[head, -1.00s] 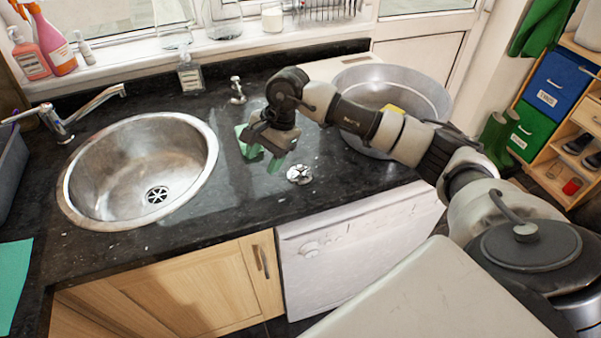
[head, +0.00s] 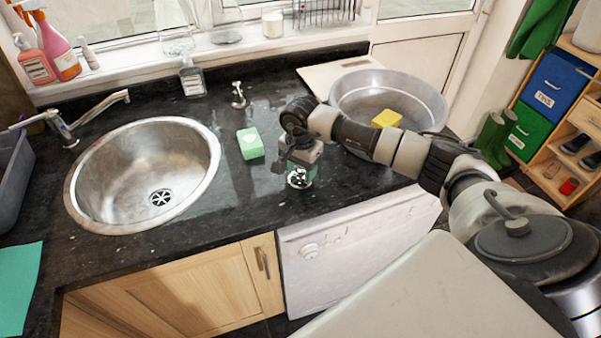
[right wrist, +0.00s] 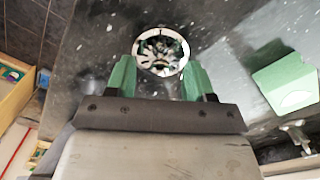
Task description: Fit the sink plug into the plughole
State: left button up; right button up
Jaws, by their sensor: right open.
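The sink plug (head: 299,179), a round chrome piece, lies on the black granite worktop to the right of the sink. The plughole (head: 160,197) is a slotted disc in the bottom of the round steel sink (head: 140,165), and it looks uncovered. My right gripper (head: 298,169) is over the plug, partly hiding it. In the right wrist view the plug (right wrist: 160,51) shows at the tips of my right gripper's green fingers (right wrist: 160,75), which are apart with the plug centred between them. I cannot tell whether they touch it. My left gripper is not in view.
A green block (head: 250,143) lies left of my right gripper. Behind it is a small chrome fitting (head: 238,95). A steel basin (head: 392,91) with a yellow sponge (head: 386,118) stands at the right. The tap (head: 95,112) reaches over the sink's back left. Worktop between sink and plug is clear.

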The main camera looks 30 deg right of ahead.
jog(key=shift+f, duration=0.8)
grip_shut()
jog(key=shift+r, duration=0.1)
jog(key=shift+w+r, duration=0.1)
jog(key=shift+r, duration=0.4)
notch_tip(320, 180, up, 3)
jog(key=shift+f+b, duration=0.1)
jog(key=shift+b, duration=0.9)
jog(key=s+d+r+b, duration=0.3)
jog(key=s+r, duration=0.4)
jog(key=s, duration=0.4)
jog(key=shift+d, duration=0.7)
